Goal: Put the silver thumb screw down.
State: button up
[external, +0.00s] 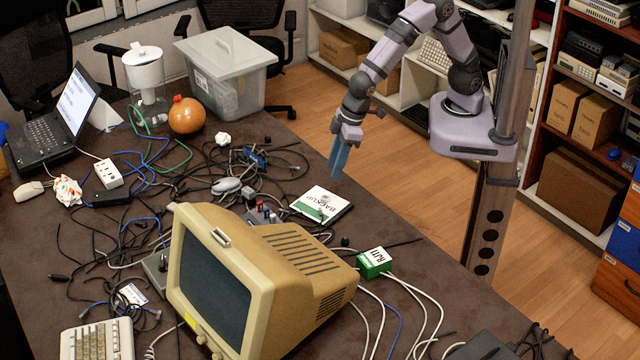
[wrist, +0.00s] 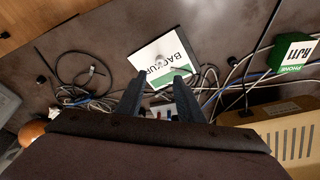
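My gripper (external: 336,172) hangs above the table near its far right edge, over the white and green BACKUP case (external: 335,213). In the wrist view, my gripper (wrist: 158,82) has its two dark fingers spread apart with nothing held between them. A small silver piece that looks like the thumb screw (wrist: 160,59) shows on the BACKUP case (wrist: 147,52), seen just beyond the gap between the fingertips. The same small grey shape shows on the case in the external view (external: 323,200). It is too small to make out in detail. The fingertips are apart from the case.
Tangled cables (external: 250,165) spread left of the case. A beige monitor (external: 255,285) stands in front, with a green RJ11 box (external: 374,263) beside it. An orange round object (external: 187,115) and a clear bin (external: 226,75) stand farther back.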

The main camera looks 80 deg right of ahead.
jog(key=shift+v, duration=1.25)
jog(key=s+d+m+g+h, duration=0.1)
jog(key=s+d+m, duration=0.1)
jog(key=d, duration=1.3)
jog(key=s+d+f+m+g, duration=0.1)
jog(key=s+d, duration=1)
jog(key=d, duration=0.1)
jog(key=shift+f+m+g, duration=0.4)
jog(key=shift+a+r, duration=0.1)
notch_tip(320, 180, up, 3)
jog(key=p, duration=0.3)
jog(key=shift+r+p, duration=0.25)
jog(key=shift+p, duration=0.05)
jog(key=shift+o, duration=0.5)
jog(key=shift+f, duration=0.1)
